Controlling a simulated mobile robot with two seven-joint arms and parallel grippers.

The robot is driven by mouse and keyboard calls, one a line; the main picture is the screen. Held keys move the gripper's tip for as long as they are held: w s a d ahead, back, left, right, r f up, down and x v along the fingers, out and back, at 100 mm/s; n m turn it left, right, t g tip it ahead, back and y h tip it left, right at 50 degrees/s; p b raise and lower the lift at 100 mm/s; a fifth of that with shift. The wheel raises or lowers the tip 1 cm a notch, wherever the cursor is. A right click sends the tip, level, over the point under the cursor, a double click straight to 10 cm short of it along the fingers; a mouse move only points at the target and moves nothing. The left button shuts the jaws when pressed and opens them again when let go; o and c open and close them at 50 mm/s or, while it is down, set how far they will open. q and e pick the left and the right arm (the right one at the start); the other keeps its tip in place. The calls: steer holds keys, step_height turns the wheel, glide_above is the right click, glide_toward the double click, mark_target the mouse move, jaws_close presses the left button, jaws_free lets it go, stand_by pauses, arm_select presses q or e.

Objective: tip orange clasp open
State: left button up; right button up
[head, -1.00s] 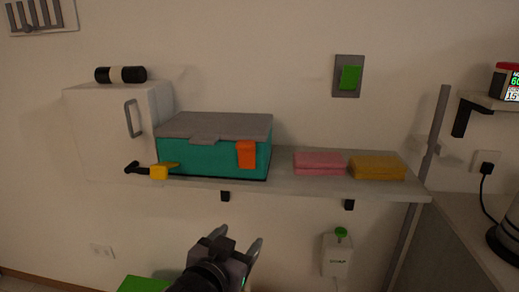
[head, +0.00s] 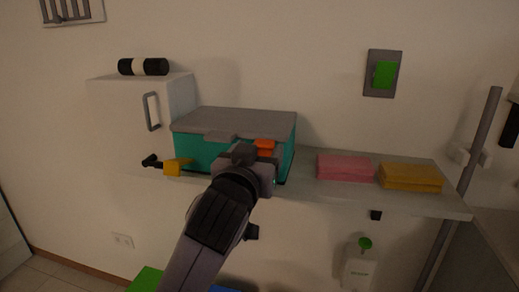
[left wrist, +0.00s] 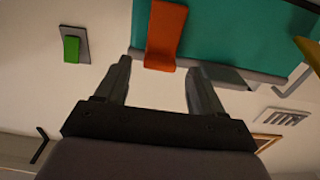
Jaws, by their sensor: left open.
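The teal box (head: 200,151) with a grey lid (head: 238,121) sits on the wall shelf. An orange clasp (head: 265,144) is on its front face, towards the right; its lower part is hidden behind my left gripper in the head view. In the left wrist view the clasp (left wrist: 165,35) hangs between and just beyond the fingertips of my left gripper (left wrist: 158,75). The left gripper is open and empty, its two fingers apart on either side of the clasp's lid end. I cannot tell whether a finger touches it. My right gripper is in neither view.
A yellow clasp or handle (head: 178,167) sticks out at the box's left. A white cabinet (head: 120,115) stands left of it. Pink (head: 345,168) and yellow (head: 410,178) sponge-like blocks lie to the right on the shelf (head: 330,196). A green switch (head: 384,74) is on the wall.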

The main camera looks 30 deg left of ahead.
arm_select(q)
steer(key=shift+w+a, duration=0.15)
steer(key=shift+w, duration=0.4)
jaws_close()
